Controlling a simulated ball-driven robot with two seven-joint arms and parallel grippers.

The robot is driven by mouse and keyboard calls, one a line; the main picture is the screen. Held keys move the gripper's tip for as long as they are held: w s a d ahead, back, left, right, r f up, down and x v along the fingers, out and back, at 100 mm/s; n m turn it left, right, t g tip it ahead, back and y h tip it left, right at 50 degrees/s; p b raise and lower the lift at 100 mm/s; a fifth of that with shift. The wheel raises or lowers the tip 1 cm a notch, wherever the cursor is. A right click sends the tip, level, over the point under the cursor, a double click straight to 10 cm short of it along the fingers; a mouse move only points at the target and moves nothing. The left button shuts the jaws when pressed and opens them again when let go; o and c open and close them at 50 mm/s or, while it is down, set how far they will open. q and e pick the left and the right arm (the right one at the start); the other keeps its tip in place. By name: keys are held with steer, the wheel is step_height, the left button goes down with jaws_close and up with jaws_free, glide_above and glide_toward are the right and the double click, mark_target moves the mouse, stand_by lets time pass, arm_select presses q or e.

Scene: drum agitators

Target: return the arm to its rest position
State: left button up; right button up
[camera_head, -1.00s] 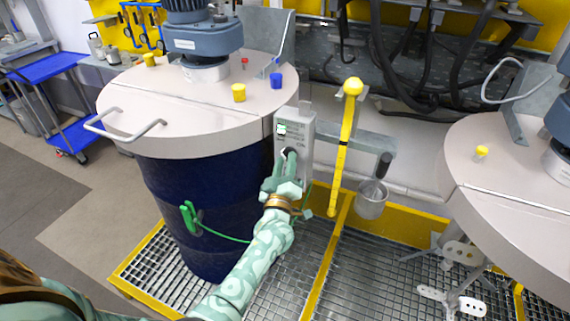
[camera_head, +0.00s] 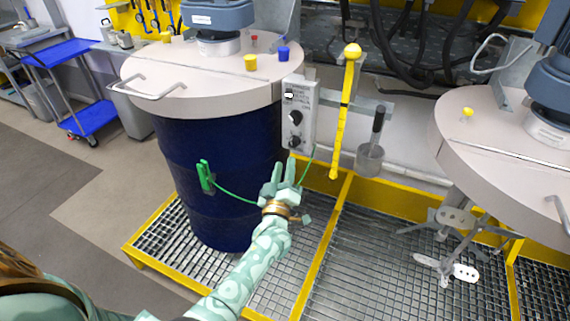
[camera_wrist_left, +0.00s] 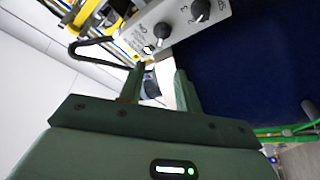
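My left arm reaches in from the bottom of the head view, patterned pale green. Its left gripper (camera_head: 284,168) points up in front of the blue drum (camera_head: 215,160), just below the grey control box (camera_head: 298,112) and apart from it. The two fingers are spread with nothing between them. In the left wrist view the same gripper (camera_wrist_left: 158,84) shows its fingers apart, and the control box (camera_wrist_left: 185,25) with its black knobs lies beyond the fingertips. My right gripper is not in view.
A green clamp (camera_head: 205,177) with a green cable hangs on the drum near my left wrist. A second drum lid (camera_head: 475,140) is further right. The grating (camera_head: 350,265) below is mostly clear.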

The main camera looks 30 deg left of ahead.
arm_select(q)
steer(key=s+d+f+m+g+h, duration=0.2)
steer(key=s+f+m+g, duration=0.15)
steer(key=f, duration=0.55)
steer(key=s+d+f+m+g+h, duration=0.3)
steer(key=s+f+m, duration=0.15)
steer(key=f, duration=0.55)
steer(key=s+d+f+m+g+h, duration=0.25)
steer(key=s+f, duration=0.25)
steer(key=f, duration=0.4)
steer(key=s+a+f+m+g, duration=0.1)
steer(key=s+f+m+g, duration=0.15)
steer(key=s+f, duration=0.55)
steer(key=s+a+f+m+g, duration=0.1)
steer(key=s+f+g, duration=0.35)
steer(key=s, duration=0.75)
steer(key=s+a+f+m+g, duration=0.1)
steer(key=s+f, duration=0.1)
steer(key=s, duration=0.9)
steer(key=s+a+f+m+g, duration=0.1)
steer(key=s+a+f+g, duration=0.1)
steer(key=s, duration=1)
steer(key=shift+g+y, duration=0.3)
steer(key=shift+y, duration=0.15)
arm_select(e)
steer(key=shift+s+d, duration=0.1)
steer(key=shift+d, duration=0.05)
